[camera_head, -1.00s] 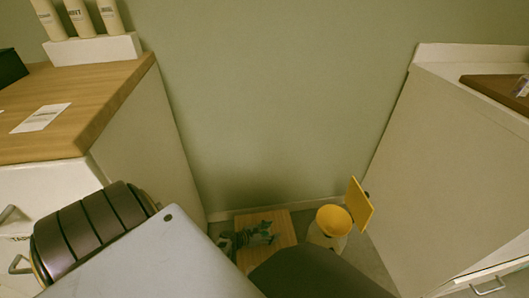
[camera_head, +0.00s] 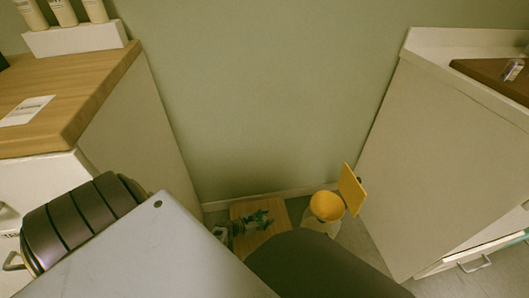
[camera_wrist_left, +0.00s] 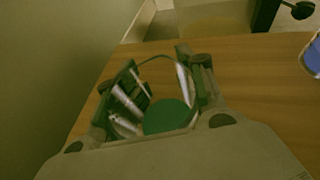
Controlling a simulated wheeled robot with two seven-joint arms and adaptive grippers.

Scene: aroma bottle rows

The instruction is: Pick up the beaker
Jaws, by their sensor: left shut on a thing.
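A clear, round beaker (camera_wrist_left: 165,118) with a green-looking bottom shows in the left wrist view. My left gripper (camera_wrist_left: 157,66) has a finger on each side of it and is shut on it. A wooden surface (camera_wrist_left: 270,70) lies around and behind them. In the head view the left gripper (camera_head: 252,223) is small and low, over a small wooden top (camera_head: 282,213); the beaker is hard to make out there. I cannot tell whether the beaker touches the wood. My right gripper is not in view.
A round bin (camera_head: 326,207) with a raised yellow lid (camera_head: 352,190) stands right of the wooden top. A wood-topped counter (camera_head: 85,90) with bottles on a white stand (camera_head: 75,38) is at left. A pale cabinet (camera_head: 440,150) is at right.

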